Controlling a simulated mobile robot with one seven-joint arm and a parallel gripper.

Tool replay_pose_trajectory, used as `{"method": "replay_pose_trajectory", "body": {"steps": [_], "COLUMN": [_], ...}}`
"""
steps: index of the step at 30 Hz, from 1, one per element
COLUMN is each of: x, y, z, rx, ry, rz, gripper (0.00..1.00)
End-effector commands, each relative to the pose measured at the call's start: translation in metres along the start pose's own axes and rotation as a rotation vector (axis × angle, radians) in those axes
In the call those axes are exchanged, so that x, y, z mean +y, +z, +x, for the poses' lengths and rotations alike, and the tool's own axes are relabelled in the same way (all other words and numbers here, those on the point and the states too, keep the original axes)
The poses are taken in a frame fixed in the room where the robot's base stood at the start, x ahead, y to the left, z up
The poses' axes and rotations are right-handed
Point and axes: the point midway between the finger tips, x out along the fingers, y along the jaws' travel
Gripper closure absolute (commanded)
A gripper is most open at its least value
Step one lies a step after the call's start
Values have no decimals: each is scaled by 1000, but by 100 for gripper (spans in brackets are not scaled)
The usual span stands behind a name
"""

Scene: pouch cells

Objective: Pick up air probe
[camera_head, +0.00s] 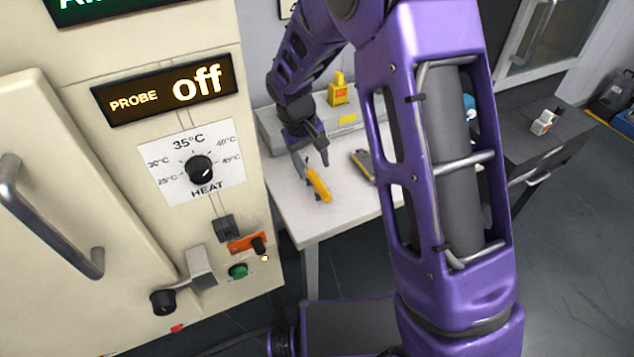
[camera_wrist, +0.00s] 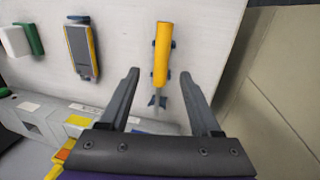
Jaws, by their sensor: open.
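The air probe (camera_head: 319,186) looks like a yellow-handled tool on the white table (camera_head: 284,207), near its left end. In the wrist view the probe (camera_wrist: 162,55) has a yellow handle, a thin grey shaft and dark blue supports at its sides. My gripper (camera_head: 310,168) is over the probe in the head view. In the wrist view my gripper (camera_wrist: 159,75) is open, with one finger on each side of the probe's shaft. Neither finger visibly touches it. The height of the fingers above the table is hard to tell.
A grey and yellow handheld device (camera_wrist: 82,50) lies beside the probe, with a green and white item (camera_wrist: 22,40) beyond. A yellow object (camera_head: 338,90) stands on a grey unit at the table's back. The cream cabinet (camera_head: 100,250) with a "PROBE off" display (camera_head: 165,90) stands close at left.

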Motion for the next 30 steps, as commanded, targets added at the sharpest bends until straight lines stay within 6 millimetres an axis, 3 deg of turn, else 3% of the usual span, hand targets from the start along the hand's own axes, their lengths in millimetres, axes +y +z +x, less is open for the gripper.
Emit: {"method": "replay_pose_trajectory", "body": {"steps": [12,20,30], "x": [-2,-2,-2], "y": [0,0,0], "z": [50,53,53], "rx": [-2,1,1], "ry": [0,-1,-1], "rz": [0,1,1], "gripper": [36,36,93]}}
